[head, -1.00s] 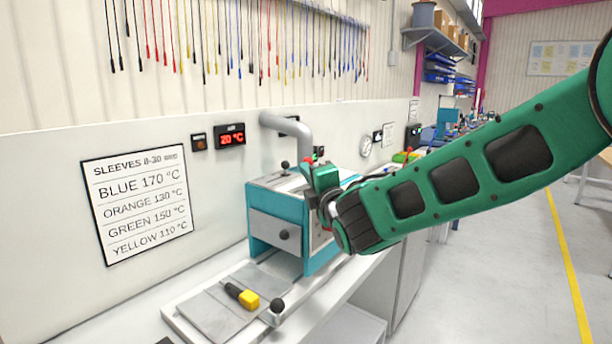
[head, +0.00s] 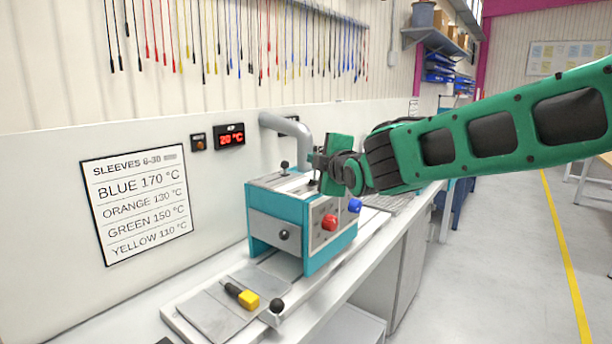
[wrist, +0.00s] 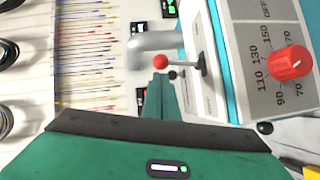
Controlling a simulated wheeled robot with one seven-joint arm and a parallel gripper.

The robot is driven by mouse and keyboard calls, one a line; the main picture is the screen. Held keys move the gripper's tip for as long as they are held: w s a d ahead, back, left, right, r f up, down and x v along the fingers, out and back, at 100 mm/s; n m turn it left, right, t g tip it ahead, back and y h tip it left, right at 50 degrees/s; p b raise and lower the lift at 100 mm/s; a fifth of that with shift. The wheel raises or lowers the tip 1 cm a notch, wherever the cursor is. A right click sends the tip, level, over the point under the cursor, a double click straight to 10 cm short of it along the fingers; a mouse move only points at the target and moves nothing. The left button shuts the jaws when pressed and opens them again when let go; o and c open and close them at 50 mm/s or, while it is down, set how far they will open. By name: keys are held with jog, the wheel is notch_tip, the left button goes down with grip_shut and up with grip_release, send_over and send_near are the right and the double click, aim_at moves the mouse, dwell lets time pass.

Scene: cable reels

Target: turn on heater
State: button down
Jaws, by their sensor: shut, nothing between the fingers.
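The heater (head: 264,225) is a teal and grey box on the bench. Its side panel carries a red knob (head: 329,222) and a blue knob (head: 355,205). A lever with a red ball (wrist: 160,62) sticks out of the heater beside my fingertips; contact cannot be told. My gripper (head: 317,164) is shut and empty, over the heater's top right edge; it also shows in the wrist view (wrist: 157,82).
A red display (head: 230,137) reads 20 °C. The wall sign (head: 137,202) lists sleeve temperatures by colour. A grey pipe (head: 290,128) rises behind the heater. A yellow-and-black tool (head: 242,295) lies on the plate in front. The aisle at right is clear.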

jog(key=shift+s+a+r, duration=0.1)
jog(key=shift+r, duration=0.05)
jog(key=s+d+r, duration=0.2)
jog(key=s+r, duration=0.3)
jog(key=s, duration=0.6)
jog(key=shift+d, duration=0.3)
jog(key=shift+r, duration=0.1)
